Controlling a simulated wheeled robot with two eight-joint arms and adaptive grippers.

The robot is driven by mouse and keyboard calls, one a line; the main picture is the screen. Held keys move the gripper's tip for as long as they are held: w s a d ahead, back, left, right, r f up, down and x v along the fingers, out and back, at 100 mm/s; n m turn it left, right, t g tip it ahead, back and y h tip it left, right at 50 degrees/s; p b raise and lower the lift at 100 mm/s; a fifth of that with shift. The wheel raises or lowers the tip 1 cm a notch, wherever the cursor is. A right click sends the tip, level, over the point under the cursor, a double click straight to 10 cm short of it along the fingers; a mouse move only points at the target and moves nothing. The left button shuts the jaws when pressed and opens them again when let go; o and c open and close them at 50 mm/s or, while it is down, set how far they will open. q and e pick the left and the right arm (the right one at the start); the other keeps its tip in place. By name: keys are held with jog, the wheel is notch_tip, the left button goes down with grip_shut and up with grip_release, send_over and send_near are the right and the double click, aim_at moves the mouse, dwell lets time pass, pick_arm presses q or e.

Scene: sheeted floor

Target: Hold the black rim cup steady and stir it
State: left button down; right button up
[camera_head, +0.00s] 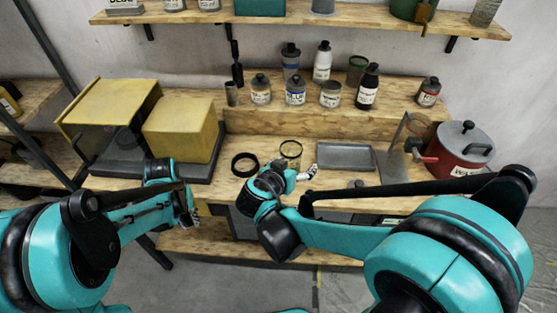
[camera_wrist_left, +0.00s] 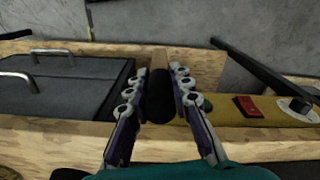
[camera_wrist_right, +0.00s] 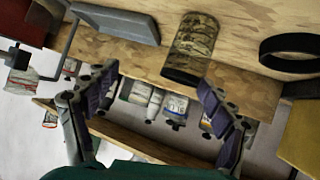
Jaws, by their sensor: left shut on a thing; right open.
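The black rim cup (camera_head: 291,150) stands on the wooden bench, clear-sided with a dark rim. In the right wrist view the cup (camera_wrist_right: 190,48) is just beyond my right gripper (camera_wrist_right: 158,80), nearer the right-hand finger. My right gripper (camera_head: 307,174) is open and empty, in front of the cup and apart from it. My left gripper (camera_head: 191,210) is low at the bench's front edge, left of the cup. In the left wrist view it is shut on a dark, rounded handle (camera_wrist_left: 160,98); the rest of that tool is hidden.
A black ring (camera_head: 245,163) lies left of the cup, a grey tray (camera_head: 345,156) right. A red pot (camera_head: 459,150) stands further right, yellow boxes (camera_head: 182,128) at left. Several bottles and jars line the raised shelf (camera_head: 290,115) behind.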

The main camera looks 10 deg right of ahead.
aim_at(295, 145)
pick_arm(q)
jog(key=shift+f, duration=0.1)
pick_arm(e)
jog(key=w+a+m+t+h, duration=0.2)
jog(key=w+a, duration=0.1)
jog(key=a, duration=0.1)
jog(key=b+x, duration=0.2)
jog(key=x, duration=0.9)
jog(key=shift+w+d+f+b, duration=0.2)
jog(key=shift+d+b, duration=0.1)
pick_arm(q)
notch_tip(295, 145, down, 2)
jog(key=shift+f, duration=0.25)
pick_arm(e)
jog(key=c, duration=1.3)
pick_arm(q)
jog(key=c, duration=1.9)
grip_release()
pick_arm(e)
jog(key=shift+c, duration=0.9)
pick_arm(q)
grip_shut()
pick_arm(e)
jog(key=shift+c, duration=0.2)
